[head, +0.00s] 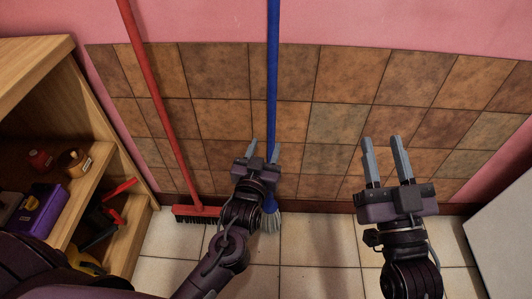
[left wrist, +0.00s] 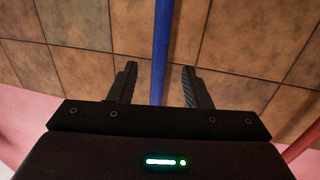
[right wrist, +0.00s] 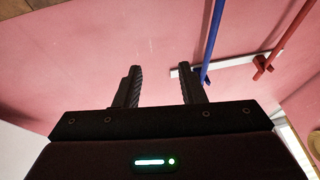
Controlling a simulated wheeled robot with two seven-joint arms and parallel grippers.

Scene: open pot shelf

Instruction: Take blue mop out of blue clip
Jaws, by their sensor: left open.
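The blue mop (head: 273,80) stands upright against the tiled wall, its pale head (head: 271,222) on the floor, partly hidden by my left arm. My left gripper (head: 264,146) is open at the lower part of the handle. In the left wrist view the blue handle (left wrist: 161,50) runs between its two spread fingers, with gaps on both sides. My right gripper (head: 380,153) is open and empty, to the right of the mop. In the right wrist view the blue clip (right wrist: 201,76) is on a white wall rail, with the mop handle at it.
A red broom (head: 158,100) leans to the left, with a red clip (right wrist: 262,66) on the same rail (right wrist: 232,64). A wooden shelf (head: 125,185) with several items stands at the left. A white cabinet (head: 502,225) is at the right. The floor between is clear.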

